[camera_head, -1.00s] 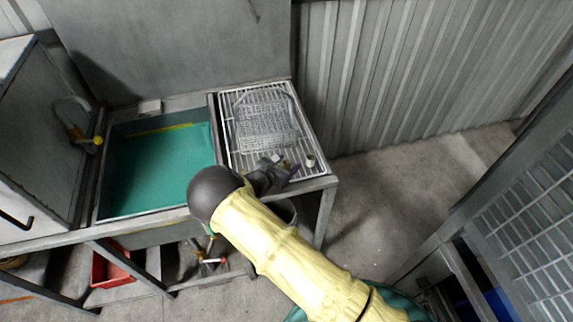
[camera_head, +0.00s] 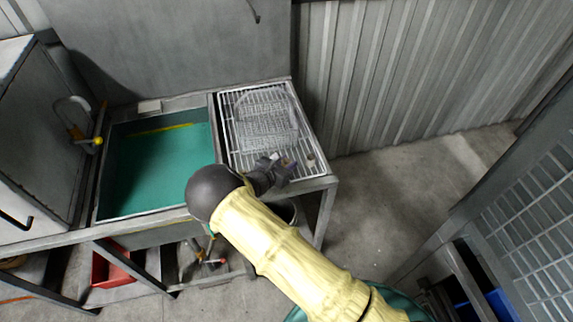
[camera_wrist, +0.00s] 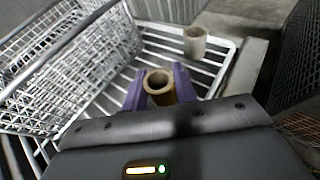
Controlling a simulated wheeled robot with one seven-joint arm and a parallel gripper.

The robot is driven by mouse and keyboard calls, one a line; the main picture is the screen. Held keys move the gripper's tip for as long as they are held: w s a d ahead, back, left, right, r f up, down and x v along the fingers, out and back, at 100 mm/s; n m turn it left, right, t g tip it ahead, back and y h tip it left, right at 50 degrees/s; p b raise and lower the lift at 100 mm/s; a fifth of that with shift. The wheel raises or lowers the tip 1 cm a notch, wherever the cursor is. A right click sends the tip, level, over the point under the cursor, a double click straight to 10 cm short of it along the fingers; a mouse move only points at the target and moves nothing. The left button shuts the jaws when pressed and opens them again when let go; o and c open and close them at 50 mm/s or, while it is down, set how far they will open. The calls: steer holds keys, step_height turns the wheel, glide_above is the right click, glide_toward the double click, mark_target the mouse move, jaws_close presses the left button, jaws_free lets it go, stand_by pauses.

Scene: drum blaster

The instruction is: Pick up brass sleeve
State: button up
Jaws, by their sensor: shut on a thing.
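The brass sleeve (camera_wrist: 160,87) is a short tan-gold hollow tube. In the wrist view it stands between the two purple fingertips of my gripper (camera_wrist: 159,92), which are shut on it from both sides. The slats of the rack show just beyond it, and I cannot tell whether it touches them. In the head view my gripper (camera_head: 284,170) is over the front of the rack, and the sleeve is too small there to make out clearly.
A second, paler sleeve (camera_wrist: 195,42) stands on the white slatted rack (camera_wrist: 222,75) near its right edge. A wire basket (camera_wrist: 75,60) lies to the left on the rack. A teal-lined basin (camera_head: 155,165) is left of the rack in the head view.

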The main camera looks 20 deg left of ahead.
mark_target(286, 161)
step_height(286, 161, up, 10)
steer(key=shift+f+b, duration=0.25)
steer(key=shift+b, duration=0.75)
